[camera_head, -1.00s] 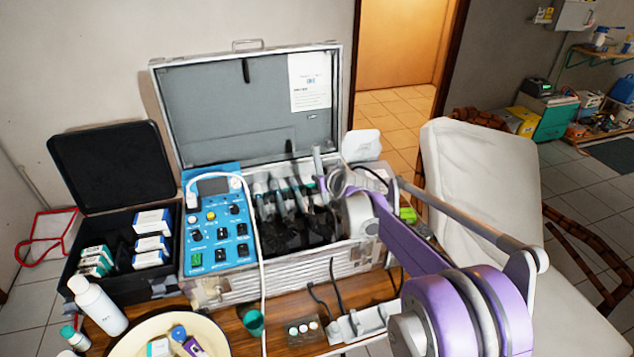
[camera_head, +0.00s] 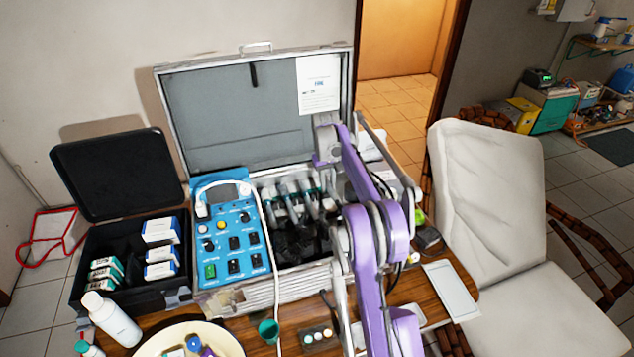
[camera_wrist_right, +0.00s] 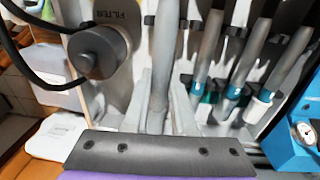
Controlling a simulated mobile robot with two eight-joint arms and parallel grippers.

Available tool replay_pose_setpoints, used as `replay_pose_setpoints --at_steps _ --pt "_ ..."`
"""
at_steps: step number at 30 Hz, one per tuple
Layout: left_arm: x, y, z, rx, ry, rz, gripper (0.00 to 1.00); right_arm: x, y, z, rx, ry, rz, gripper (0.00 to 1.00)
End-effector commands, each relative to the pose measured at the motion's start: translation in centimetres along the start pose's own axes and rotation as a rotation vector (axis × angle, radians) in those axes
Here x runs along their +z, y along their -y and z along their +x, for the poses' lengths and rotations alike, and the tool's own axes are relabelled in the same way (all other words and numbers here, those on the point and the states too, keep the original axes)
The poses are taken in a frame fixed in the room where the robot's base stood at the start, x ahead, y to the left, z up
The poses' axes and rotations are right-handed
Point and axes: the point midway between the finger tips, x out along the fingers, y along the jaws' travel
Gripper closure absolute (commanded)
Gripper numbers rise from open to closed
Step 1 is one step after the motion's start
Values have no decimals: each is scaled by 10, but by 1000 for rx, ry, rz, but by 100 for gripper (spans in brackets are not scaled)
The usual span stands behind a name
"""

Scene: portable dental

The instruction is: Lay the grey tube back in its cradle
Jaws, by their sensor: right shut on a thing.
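The grey tube (camera_wrist_right: 163,60) stands nearly upright in the middle of the right wrist view. The light grey fingers of my right gripper (camera_wrist_right: 160,118) are shut around its lower part. A dark clip (camera_wrist_right: 150,20) of the holder row is beside the tube's upper part; I cannot tell whether the tube sits in it. Handpieces with teal bands (camera_wrist_right: 235,90) stand in the clips to the right. In the head view my purple right arm reaches over the right end of the open case (camera_head: 305,277) and hides the tube and fingertips. My left gripper is not in view.
A round filter cap (camera_wrist_right: 97,52) with a black hose is left of the tube. The blue control panel (camera_head: 228,235) fills the case's left part, with a white cable across its edge. A black box (camera_head: 118,175) stands left. A white tray (camera_head: 452,288) lies right on the table.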

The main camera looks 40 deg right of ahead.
Motion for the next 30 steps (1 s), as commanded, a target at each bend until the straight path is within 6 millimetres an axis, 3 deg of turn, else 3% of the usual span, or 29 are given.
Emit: replay_pose_setpoints --at_steps 12,30 --pt "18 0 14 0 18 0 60 2 2 35 0 1 -2 100" --pt "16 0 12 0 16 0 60 -3 4 40 -1 -2 -2 100"
